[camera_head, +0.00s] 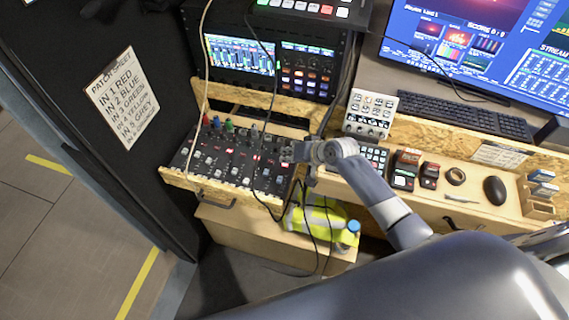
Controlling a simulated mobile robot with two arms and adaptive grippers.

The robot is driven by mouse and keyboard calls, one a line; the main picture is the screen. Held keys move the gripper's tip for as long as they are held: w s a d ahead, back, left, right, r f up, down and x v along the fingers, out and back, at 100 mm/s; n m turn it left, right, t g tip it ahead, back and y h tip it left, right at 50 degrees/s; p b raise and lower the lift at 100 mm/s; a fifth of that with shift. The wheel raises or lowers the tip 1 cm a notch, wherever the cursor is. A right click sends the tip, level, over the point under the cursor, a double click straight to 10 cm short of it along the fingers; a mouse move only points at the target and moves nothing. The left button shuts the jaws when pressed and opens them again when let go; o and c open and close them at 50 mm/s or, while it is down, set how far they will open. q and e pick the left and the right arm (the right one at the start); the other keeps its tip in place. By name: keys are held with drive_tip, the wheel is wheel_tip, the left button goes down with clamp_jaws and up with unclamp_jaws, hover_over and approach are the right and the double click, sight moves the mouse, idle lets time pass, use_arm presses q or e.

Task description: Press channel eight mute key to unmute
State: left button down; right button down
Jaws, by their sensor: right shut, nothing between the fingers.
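The audio mixer (222,160) is a dark panel with rows of knobs and keys in a wooden drawer, left of centre in the head view. Some small keys on it show red. My right arm reaches in from the lower right, and my right gripper (288,152) is shut and empty over the mixer's right end. The gripper hides part of that end, so I cannot tell which key is channel eight mute, whether it is lit, or whether the fingertips touch it. My left gripper is not in view.
A rack with a lit screen (238,54) stands behind the mixer, with cables hanging over it. A white keypad (369,112), keyboard (465,116) and mouse (495,190) are to the right. A yellow-green bag (318,214) and a bottle (350,232) sit below.

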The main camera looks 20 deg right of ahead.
sight(287, 164)
idle(0.5)
drive_tip(key=shift+f, duration=0.45)
drive_tip(key=shift+f+b, duration=0.3)
drive_tip(key=shift+b, duration=0.1)
drive_tip(key=shift+r, duration=0.15)
idle(0.3)
drive_tip(key=shift+r+p, duration=0.6)
drive_tip(key=shift+p, duration=0.2)
wheel_tip(287, 164, up, 6)
drive_tip(key=p, duration=0.5)
drive_tip(key=shift+p, duration=0.4)
